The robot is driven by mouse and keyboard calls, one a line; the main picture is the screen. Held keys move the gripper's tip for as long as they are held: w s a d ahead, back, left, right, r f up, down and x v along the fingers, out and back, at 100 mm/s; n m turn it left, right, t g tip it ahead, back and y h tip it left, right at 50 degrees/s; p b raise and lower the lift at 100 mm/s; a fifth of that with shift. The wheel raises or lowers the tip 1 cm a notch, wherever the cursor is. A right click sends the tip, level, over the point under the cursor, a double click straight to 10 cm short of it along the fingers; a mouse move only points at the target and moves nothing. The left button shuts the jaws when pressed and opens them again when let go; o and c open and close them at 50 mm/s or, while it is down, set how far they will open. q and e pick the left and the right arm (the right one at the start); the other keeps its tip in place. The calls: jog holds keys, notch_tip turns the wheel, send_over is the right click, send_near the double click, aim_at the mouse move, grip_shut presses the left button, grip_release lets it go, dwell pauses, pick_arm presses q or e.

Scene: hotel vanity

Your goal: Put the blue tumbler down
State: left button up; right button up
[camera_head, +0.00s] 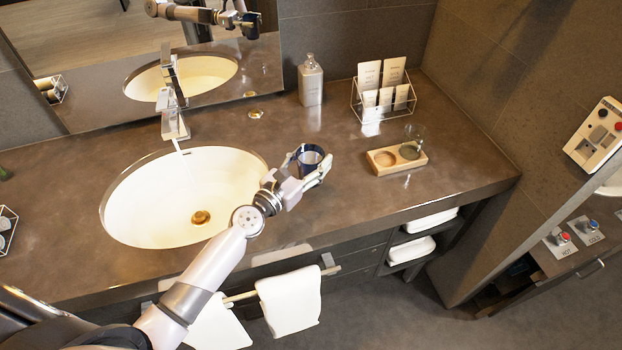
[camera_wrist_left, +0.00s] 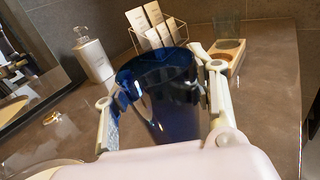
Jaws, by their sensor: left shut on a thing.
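My left gripper (camera_head: 311,172) is shut around a dark blue tumbler (camera_head: 309,155) above the counter, just right of the sink. In the left wrist view the blue tumbler (camera_wrist_left: 160,95) sits upright or slightly tilted between the two fingers. Whether its base touches the counter is hidden. A wooden tray (camera_head: 382,169) with two round recesses stands to the right of the gripper. A clear glass (camera_head: 414,134) stands at its right recess; the left recess looks empty. My right gripper does not show in either view.
A soap dispenser (camera_head: 311,82) and a wire rack with cards (camera_head: 404,104) stand at the back. The white sink (camera_head: 150,205) and tap (camera_head: 172,105) are to the left. Bare counter (camera_head: 350,195) lies between the gripper and the tray. Towels (camera_head: 289,300) hang in front.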

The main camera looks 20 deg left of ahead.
pick_arm(q)
notch_tip(320, 180, down, 4)
jog(key=b, duration=0.4)
jog(key=shift+f, duration=0.15)
jog(key=shift+f, duration=0.15)
jog(key=o, duration=1.3)
jog(key=shift+c, duration=0.2)
